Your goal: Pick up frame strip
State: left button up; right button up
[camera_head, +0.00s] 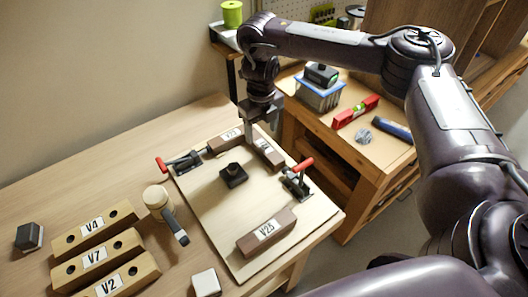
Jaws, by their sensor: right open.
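Several labelled wooden strips are in view, and I cannot tell which one the task means. A brown strip marked V25 (266,233) lies on the near part of a pale board (212,222). Two more brown strips, the left one (228,141) and the right one (268,154), meet in a corner at the board's far end. Tan strips V4 (94,229), V7 (98,260) and V2 (117,281) lie on the bench at left. My right gripper (250,133) points down at the brown corner, open; its fingertips are partly unclear. My left gripper is out of view.
Red-handled clamps stand on the board's left (182,162) and right (297,180), with a black block (233,175) between. A mallet (163,210) and a white block (205,283) lie nearby. A side cabinet (352,165) holds a bin (319,92) and a red level (356,112).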

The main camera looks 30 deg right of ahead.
aim_at(263, 144)
jog(key=f, duration=0.1)
jog(key=f+p, duration=0.1)
jog(key=f, duration=0.2)
jog(key=shift+w+d+f, duration=0.2)
jog(key=shift+d+f, duration=0.15)
jog(key=shift+f, duration=0.55)
jog(key=c, duration=1.1)
jog(key=shift+r, duration=0.1)
